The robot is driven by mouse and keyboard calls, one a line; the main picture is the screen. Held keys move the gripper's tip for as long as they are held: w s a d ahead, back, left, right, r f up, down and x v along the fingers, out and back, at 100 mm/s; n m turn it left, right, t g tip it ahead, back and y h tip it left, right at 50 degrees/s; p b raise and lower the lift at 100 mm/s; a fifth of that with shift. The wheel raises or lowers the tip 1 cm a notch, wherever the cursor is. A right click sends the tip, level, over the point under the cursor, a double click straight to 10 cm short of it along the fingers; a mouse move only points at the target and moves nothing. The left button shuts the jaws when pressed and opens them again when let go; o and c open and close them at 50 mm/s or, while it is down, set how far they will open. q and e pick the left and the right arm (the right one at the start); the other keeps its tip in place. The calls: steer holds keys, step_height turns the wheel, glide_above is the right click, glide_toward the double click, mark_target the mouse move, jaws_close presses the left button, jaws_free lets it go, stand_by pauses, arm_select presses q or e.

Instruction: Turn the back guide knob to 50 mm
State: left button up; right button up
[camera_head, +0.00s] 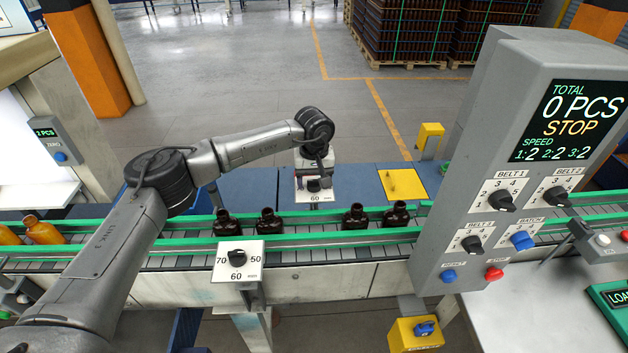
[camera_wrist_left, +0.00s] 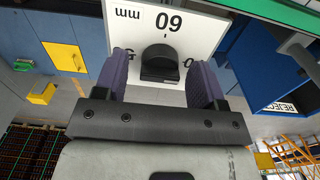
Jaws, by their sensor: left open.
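The back guide knob (camera_head: 313,185) is a black knob on a white plate (camera_head: 301,194) behind the conveyor. The number 60 shows below it. In the left wrist view the knob (camera_wrist_left: 160,64) appears upside down with its plate (camera_wrist_left: 185,22), marked 60 and mm; other numbers are partly covered by my fingers. My left gripper (camera_head: 315,172) is at this knob. In the wrist view its two purple-grey fingers (camera_wrist_left: 163,78) are open, one on each side of the knob, with visible gaps. I cannot tell the knob's exact pointer setting. My right gripper is not in view.
A front guide knob (camera_head: 237,258) sits on a plate marked 70, 60, 50. Several amber bottles (camera_head: 267,222) stand between green guide rails. A grey control panel (camera_head: 440,220) rises at right, reading 0 PCS and STOP. A yellow plate (camera_head: 402,184) lies right of the back knob.

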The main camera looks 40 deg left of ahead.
arm_select(q)
steer(key=shift+f, duration=0.1)
steer(key=c, duration=0.9)
